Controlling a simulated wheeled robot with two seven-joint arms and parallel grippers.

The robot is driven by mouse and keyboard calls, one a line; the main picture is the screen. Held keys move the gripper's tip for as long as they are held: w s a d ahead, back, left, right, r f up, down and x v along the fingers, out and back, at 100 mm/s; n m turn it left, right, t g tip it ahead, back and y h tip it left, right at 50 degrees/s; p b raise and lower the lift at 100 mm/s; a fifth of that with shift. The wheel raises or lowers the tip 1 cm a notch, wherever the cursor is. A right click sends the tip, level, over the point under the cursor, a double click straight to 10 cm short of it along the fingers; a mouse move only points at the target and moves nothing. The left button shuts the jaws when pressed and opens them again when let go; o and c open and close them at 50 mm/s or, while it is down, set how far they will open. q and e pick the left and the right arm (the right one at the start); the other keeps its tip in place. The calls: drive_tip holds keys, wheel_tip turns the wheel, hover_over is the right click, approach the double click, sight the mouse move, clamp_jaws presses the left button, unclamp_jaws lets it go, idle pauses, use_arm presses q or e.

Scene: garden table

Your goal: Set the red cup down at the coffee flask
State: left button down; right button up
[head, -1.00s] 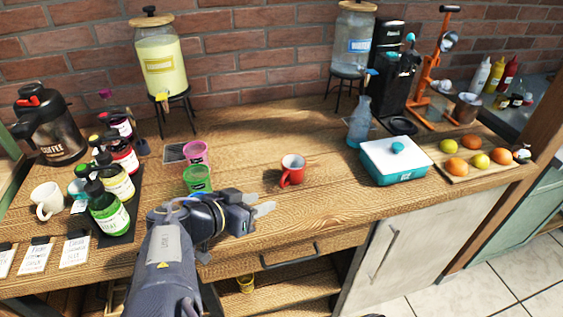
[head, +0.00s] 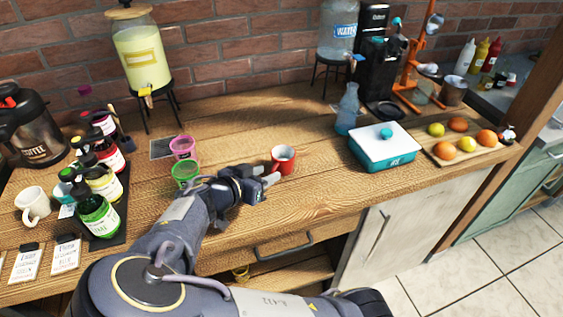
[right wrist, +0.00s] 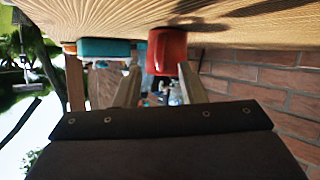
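The red cup (head: 283,161) stands upright on the wooden counter, right of the green and pink cups. My right gripper (head: 267,175) is open, its fingertips close to the cup's near left side. In the right wrist view, which looks upside down, the red cup (right wrist: 167,52) shows between and just beyond the two spread fingers (right wrist: 160,82). I cannot tell whether they touch it. The coffee flask (head: 36,136), dark with a black lid, stands at the far left of the counter. My left gripper is not in view.
Several syrup bottles (head: 97,212) and a white mug (head: 33,204) stand near the flask. Pink (head: 182,147) and green (head: 185,173) cups stand left of the red cup. A teal-sided box (head: 383,150) is to its right. Bare counter lies behind the red cup.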

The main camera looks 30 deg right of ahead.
sight(280, 165)
drive_tip(key=x, duration=0.2)
drive_tip(key=shift+w+d+f, duration=0.15)
drive_tip(key=shift+d, duration=0.1)
clamp_jaws()
idle(0.3)
